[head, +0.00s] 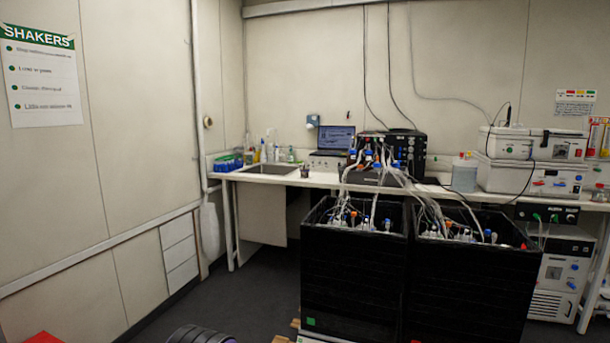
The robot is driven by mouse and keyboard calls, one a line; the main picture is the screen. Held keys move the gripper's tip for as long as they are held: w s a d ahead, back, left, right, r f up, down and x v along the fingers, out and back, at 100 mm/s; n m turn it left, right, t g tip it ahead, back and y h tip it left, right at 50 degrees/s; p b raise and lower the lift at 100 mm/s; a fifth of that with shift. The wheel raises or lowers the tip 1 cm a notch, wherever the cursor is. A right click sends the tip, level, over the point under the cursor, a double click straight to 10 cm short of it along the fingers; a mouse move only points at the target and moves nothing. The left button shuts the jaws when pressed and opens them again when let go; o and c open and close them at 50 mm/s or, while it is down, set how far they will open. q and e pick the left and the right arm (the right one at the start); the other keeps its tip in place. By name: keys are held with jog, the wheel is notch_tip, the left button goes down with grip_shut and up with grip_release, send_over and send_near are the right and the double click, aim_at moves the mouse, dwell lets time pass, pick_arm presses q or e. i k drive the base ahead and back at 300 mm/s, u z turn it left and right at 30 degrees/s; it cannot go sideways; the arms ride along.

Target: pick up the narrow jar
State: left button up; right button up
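No thing in the head view can be told for sure as the narrow jar. A translucent container (465,173) with a light lid stands on the bench, left of the stacked white units. Small bottles (290,156) stand near the sink, too small to make out well. Several blue-capped and orange-capped vessels (372,222) with tubes sit in the black boxes, mostly hidden by the walls. Neither of my grippers is in view.
Two tall black boxes (352,275) stand on the floor before the bench (310,180). A laptop (333,138) and a black unit (393,148) with many tubes are on it. White units (530,160) are stacked at right.

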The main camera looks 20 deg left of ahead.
aim_at(304, 168)
jog(key=u, duration=1.3)
jog(key=i, duration=5.3)
jog(key=z, duration=2.6)
